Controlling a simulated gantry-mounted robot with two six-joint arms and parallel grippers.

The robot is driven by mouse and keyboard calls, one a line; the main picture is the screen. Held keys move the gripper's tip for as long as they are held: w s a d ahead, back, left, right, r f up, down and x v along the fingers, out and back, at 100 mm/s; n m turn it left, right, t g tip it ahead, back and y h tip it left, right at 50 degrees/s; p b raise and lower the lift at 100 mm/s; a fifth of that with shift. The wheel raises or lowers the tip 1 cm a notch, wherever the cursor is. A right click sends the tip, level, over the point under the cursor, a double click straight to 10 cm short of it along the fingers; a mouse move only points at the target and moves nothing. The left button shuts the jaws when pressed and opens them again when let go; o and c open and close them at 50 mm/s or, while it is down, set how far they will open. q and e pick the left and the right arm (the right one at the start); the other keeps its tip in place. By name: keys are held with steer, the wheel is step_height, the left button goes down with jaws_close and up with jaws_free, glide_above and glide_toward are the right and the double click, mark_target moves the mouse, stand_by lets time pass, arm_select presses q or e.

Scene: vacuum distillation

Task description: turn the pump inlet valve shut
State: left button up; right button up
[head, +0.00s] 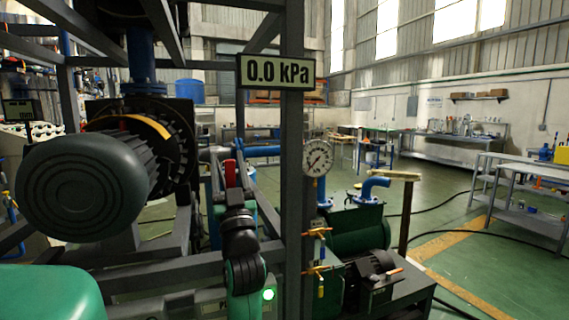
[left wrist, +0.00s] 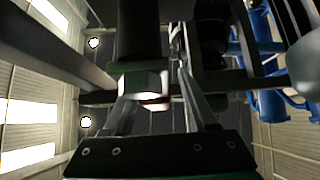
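A red lever handle (head: 230,173) stands upright near the blue pipe in the head view, left of the grey post. It looks like the pump inlet valve's handle. My left gripper (head: 231,187) is right by it, seen from behind, and my black wrist hides much of its fingers. In the left wrist view my two left fingers (left wrist: 155,98) stand apart. A shiny piece with a reddish edge (left wrist: 152,88) shows in the gap between them. I cannot tell whether the fingers touch it. My right gripper is not in view.
A grey frame post (head: 292,150) carries the 0.0 kPa display (head: 276,71). A round gauge (head: 318,157) and small orange-handled valves (head: 318,232) are to its right, near a green pump (head: 357,228). A large motor (head: 85,187) stands at the left.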

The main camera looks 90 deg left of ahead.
arm_select(q)
steer(key=b+v, duration=0.2)
steer(key=v, duration=0.9)
steer(key=shift+d+f, duration=0.2)
steer(key=shift+f, duration=0.05)
steer(key=shift+w, duration=0.1)
